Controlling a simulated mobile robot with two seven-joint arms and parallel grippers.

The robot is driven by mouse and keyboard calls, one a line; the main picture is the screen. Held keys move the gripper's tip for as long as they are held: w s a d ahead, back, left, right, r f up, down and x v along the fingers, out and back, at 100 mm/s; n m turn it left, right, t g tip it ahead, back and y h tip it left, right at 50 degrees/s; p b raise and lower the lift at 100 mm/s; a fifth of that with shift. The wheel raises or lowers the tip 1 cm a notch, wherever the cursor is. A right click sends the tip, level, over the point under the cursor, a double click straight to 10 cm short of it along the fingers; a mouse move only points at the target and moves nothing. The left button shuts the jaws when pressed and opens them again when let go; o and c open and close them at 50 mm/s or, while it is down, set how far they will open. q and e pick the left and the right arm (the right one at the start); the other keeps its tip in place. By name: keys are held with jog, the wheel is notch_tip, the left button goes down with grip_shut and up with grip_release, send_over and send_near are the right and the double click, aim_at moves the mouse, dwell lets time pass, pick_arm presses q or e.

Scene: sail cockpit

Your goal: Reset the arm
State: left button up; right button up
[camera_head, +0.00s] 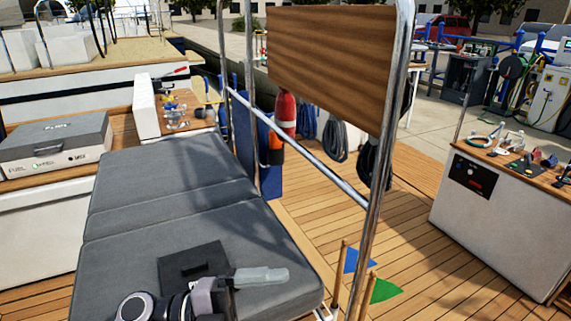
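My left arm shows at the bottom of the head view, over the grey cushion (165,185). Its gripper (262,276) points right, with light grey fingers seen from the side. Whether the fingers are apart or together cannot be made out. No held object shows at the fingers. A flat dark square (185,262) lies or hovers just behind the gripper, over the cushion. My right gripper is not in view.
A metal tube frame (372,215) with a wooden panel (330,60) rises right of the cushion. A white counter (480,205) with small items stands at right. The wooden deck (430,265) between is mostly clear.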

pick_arm(q)
jog(key=w+a+f+n+t+y+p, duration=0.15)
jog(key=a+f+n+t+y, duration=0.25)
jog(key=a+n+t+y, duration=0.5)
jog(key=w+a+f+n+t+y, duration=0.2)
jog(key=a+f+n+t, duration=0.15)
jog(key=n+t, duration=0.7)
jog(key=s+a+f+n+g+y, duration=0.3)
jog(key=s+f+n+g, duration=0.1)
jog(key=f, duration=0.4)
jog(key=s+a+f+n+g+y, duration=0.2)
jog(key=s+f+n+g+y, duration=0.1)
jog(key=s+f, duration=0.4)
jog(key=f+n+g+p, duration=0.1)
jog(key=g, duration=0.1)
jog(key=shift+s+a+g, duration=0.35)
jog(key=shift+s+a, duration=0.05)
